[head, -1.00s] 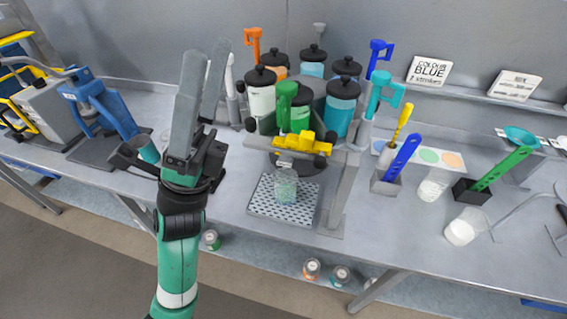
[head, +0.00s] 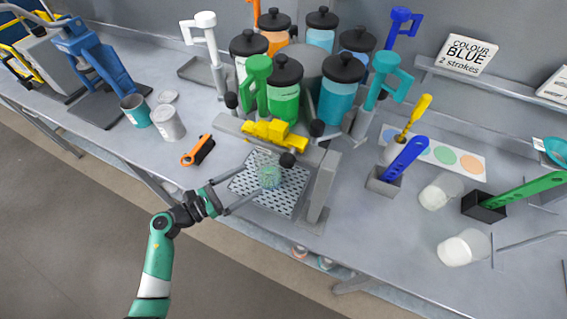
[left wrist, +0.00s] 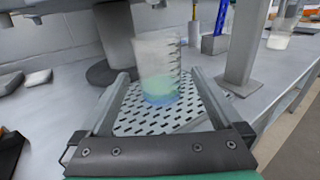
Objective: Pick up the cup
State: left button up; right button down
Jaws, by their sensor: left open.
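A clear cup with measuring marks and pale blue-green contents (head: 268,172) stands upright on a perforated drip tray (head: 284,200) under the dispenser. The cup also shows in the left wrist view (left wrist: 158,62). My left gripper (head: 256,178) comes in from the front left, low over the tray, with its fingers open and pointing at the cup. In the left wrist view, the open fingers (left wrist: 160,74) lie on either side of the cup's lower part, with gaps showing. My right gripper is in neither view.
The dispenser's yellow valve block (head: 273,133) hangs above the cup, and a grey post (head: 320,187) stands at the tray's right. An orange-handled brush (head: 200,150) lies to the left. Two whitish cups, one a clear cup (head: 464,247), stand at the right.

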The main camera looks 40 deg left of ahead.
aim_at(258, 175)
pick_arm(q)
jog(key=shift+w, duration=0.15)
jog(key=x, duration=0.5)
jog(key=shift+w+b, duration=0.2)
jog(key=shift+b, duration=0.1)
jog(key=x, duration=0.3)
jog(key=b+x, duration=0.1)
jog(key=x, duration=0.1)
jog(key=shift+w+r, duration=0.15)
jog(key=shift+r, duration=0.1)
jog(key=shift+a, duration=0.1)
jog(key=shift+c, duration=0.2)
jog(key=c, duration=1.3)
jog(key=shift+o, duration=0.2)
jog(key=shift+r, duration=0.15)
